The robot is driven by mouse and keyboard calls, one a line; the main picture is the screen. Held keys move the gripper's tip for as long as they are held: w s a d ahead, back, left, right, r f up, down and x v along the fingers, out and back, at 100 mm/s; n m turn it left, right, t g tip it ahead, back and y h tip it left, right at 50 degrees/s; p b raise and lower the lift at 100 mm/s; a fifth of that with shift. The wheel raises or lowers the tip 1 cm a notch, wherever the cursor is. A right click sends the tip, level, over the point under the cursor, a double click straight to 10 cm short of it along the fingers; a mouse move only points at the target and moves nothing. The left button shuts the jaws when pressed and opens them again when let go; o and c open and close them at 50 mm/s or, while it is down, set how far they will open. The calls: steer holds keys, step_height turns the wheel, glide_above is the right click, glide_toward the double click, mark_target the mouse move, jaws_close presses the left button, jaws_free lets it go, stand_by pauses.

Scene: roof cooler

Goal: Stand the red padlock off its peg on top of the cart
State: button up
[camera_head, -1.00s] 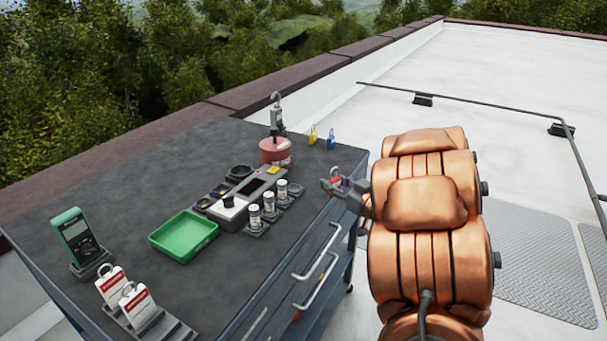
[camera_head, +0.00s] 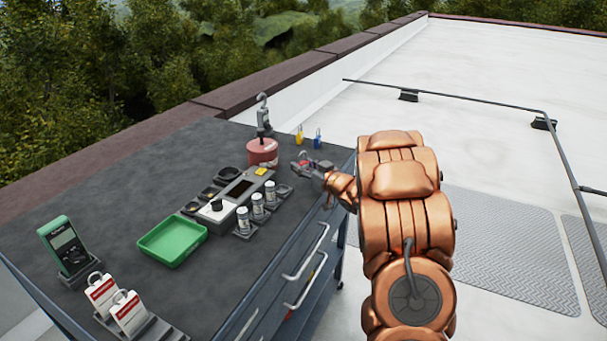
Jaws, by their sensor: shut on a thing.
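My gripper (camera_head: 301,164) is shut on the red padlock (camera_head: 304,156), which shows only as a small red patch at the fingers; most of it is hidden. The gripper seems to be above the right edge of the cart top (camera_head: 130,205), to the right of the round red container. How high the padlock is over the surface I cannot tell. A yellow padlock (camera_head: 299,135) and a blue padlock (camera_head: 317,139) stand at the far right corner of the cart, just behind my gripper.
A red container (camera_head: 262,154) with a grey hook-topped device stands left of my gripper. A grey holder with several small jars (camera_head: 257,205) is nearer. The cart's left middle is clear.

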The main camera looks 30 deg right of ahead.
steer(key=shift+f, duration=1.45)
steer(key=shift+f, duration=0.2)
steer(key=o, duration=1.2)
